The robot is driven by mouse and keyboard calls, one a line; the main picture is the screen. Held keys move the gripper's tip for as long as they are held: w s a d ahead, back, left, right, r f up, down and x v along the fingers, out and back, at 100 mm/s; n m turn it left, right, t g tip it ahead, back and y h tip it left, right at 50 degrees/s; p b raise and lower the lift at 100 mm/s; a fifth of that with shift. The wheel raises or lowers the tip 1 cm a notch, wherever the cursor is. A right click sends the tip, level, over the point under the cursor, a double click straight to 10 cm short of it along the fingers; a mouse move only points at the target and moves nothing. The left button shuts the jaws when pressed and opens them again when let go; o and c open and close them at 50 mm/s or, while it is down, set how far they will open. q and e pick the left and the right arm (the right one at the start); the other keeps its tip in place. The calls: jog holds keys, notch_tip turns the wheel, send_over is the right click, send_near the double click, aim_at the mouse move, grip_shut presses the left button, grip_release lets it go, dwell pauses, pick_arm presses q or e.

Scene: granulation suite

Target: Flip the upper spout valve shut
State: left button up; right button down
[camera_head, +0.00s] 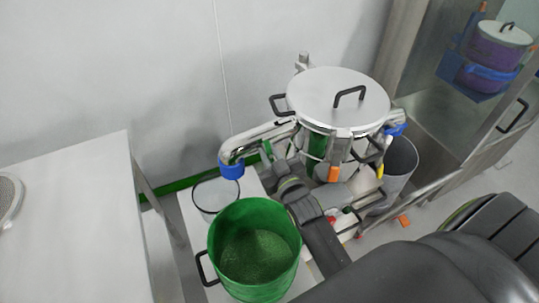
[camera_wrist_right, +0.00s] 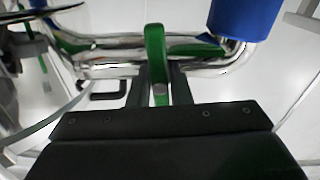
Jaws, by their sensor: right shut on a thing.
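The upper spout (camera_head: 252,139) is a shiny metal pipe running left from the lidded vessel (camera_head: 338,98) to a blue end (camera_head: 230,170). Its valve has a green lever (camera_head: 265,149). In the right wrist view the green lever (camera_wrist_right: 155,48) stands up across the shiny pipes (camera_wrist_right: 110,58), with the blue end (camera_wrist_right: 243,18) at the upper right. My right gripper (camera_head: 269,160) is at the lever, and its two dark fingers (camera_wrist_right: 161,88) are shut around the lever's lower part. The lever's pivot is partly hidden. My left gripper is not in view.
A green bucket (camera_head: 222,262) with green granules and a clear container (camera_head: 205,188) stand below the spout. A grey bin (camera_head: 401,160) stands right of the vessel. A white table (camera_head: 75,215) is at the left, and the wall is close behind.

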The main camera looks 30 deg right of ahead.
jog(key=shift+f+m, duration=0.1)
jog(key=shift+m, duration=0.8)
jog(key=c, duration=1.3)
grip_release()
jog(key=shift+s, duration=0.1)
